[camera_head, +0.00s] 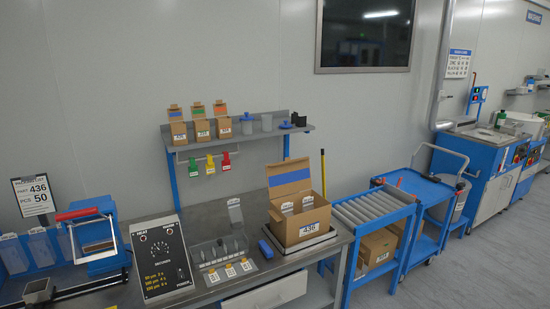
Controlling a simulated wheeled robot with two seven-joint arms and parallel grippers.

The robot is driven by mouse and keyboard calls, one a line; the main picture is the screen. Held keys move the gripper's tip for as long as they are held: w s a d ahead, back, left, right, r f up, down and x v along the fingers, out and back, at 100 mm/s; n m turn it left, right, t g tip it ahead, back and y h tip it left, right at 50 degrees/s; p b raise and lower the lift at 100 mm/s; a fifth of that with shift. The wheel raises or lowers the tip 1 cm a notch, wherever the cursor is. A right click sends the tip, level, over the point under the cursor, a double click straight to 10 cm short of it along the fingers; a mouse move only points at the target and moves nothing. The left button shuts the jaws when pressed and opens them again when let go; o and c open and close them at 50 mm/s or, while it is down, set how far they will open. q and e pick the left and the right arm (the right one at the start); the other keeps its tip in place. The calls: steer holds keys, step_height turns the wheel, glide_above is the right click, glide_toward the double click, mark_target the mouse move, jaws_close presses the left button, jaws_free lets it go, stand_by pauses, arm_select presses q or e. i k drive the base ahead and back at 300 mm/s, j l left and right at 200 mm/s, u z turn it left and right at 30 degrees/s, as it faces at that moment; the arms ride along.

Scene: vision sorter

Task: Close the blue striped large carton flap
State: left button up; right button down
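The large carton (306,226) is a brown box with a 436 label on its front. It stands on a black-edged platform on the grey bench. Its flap (290,178) with a blue stripe stands up at the back, so the carton is open. Pale, clear packets (308,203) show inside. Neither of my grippers shows in the head view.
A sealing device with a dial panel (160,258) and a clear sorter with several labelled slots (225,262) stand left of the carton. A blue object (266,249) lies close beside it. A shelf (240,136) with small cartons is behind. A roller cart (372,208) stands right.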

mark_target(288, 177)
steer(key=i+l+u, duration=0.1)
steer(key=u, duration=0.3)
steer(key=i+l+u, duration=0.1)
steer(key=u, duration=0.35)
steer(key=i+l+u, duration=0.2)
steer(key=u, duration=0.2)
